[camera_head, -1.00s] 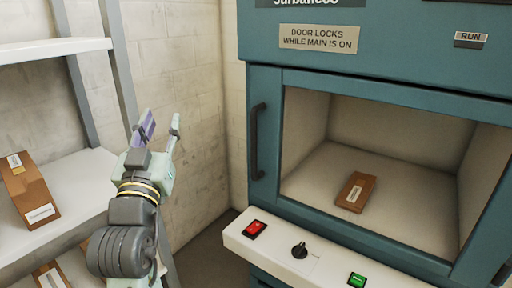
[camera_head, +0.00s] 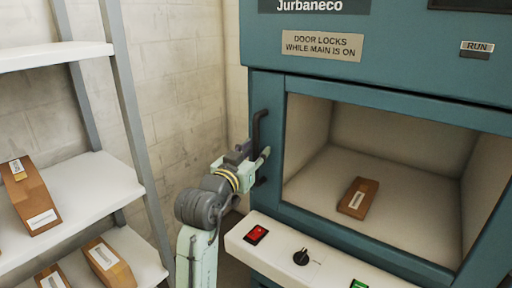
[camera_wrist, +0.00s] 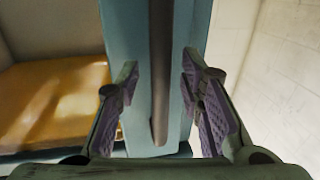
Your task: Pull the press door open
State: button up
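The press door (camera_head: 272,92) is a teal frame around a large window and looks shut. Its dark vertical handle (camera_head: 258,127) is on the left side of the frame. My gripper (camera_head: 255,156) is at the lower part of the handle and hides some of it. In the wrist view, the handle (camera_wrist: 160,75) runs between my two spread fingers (camera_wrist: 160,95), with a visible gap on each side. The fingers are open and do not appear to touch the handle.
A brown box (camera_head: 357,197) lies inside the press. The white control ledge (camera_head: 275,258) below the door carries a red switch (camera_head: 256,235), a black knob (camera_head: 301,257) and a green switch (camera_head: 359,284). Shelves with brown boxes (camera_head: 35,200) stand on the left.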

jog(key=shift+w+d, duration=0.2)
jog(key=shift+w, duration=0.25)
grip_shut()
dwell(0.6)
